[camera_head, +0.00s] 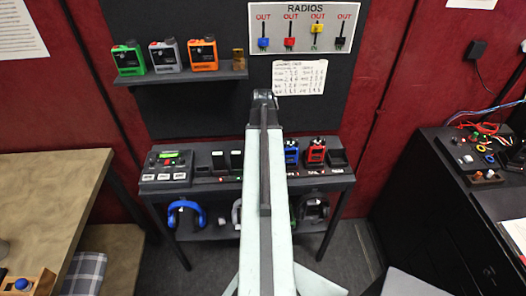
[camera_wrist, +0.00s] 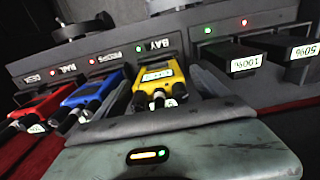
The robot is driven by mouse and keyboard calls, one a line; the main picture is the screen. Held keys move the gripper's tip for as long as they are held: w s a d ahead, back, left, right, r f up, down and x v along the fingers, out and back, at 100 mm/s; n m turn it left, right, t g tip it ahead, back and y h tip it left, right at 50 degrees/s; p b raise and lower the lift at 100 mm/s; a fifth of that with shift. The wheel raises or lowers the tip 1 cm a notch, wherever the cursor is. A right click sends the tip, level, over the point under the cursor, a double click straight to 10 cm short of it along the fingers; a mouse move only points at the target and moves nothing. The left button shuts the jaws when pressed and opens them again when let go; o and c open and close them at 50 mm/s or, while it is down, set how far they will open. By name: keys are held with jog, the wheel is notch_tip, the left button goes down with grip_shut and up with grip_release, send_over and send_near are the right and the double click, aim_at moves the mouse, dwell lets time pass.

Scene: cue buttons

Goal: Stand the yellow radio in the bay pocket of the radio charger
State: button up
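The yellow radio (camera_wrist: 160,76) shows in the wrist view at the BAY label of the radio charger (camera_wrist: 108,48), with its dark knobs toward me. How deep it sits in the bay pocket is hidden. My gripper (camera_wrist: 160,96) reaches around the yellow radio, with dark fingers close beside it. Whether they touch it cannot be made out. In the head view my pale arm (camera_head: 265,190) covers the middle of the charger, the yellow radio and my gripper. A blue radio (camera_wrist: 92,90) and a red radio (camera_wrist: 38,112) stand in neighbouring pockets.
Dark battery packs (camera_wrist: 245,62) sit in the charger on the other side. A shelf (camera_head: 185,78) holds green, grey and orange radios. A RADIOS board (camera_head: 302,27) hangs above. Headsets (camera_head: 186,213) hang below the charger. A wooden table (camera_head: 45,200) and a black cabinet (camera_head: 440,215) flank the floor.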

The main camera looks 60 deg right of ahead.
notch_tip(320, 180, up, 8)
jog(key=p, duration=0.7)
jog(key=shift+p, duration=0.4)
jog(key=shift+f, duration=0.1)
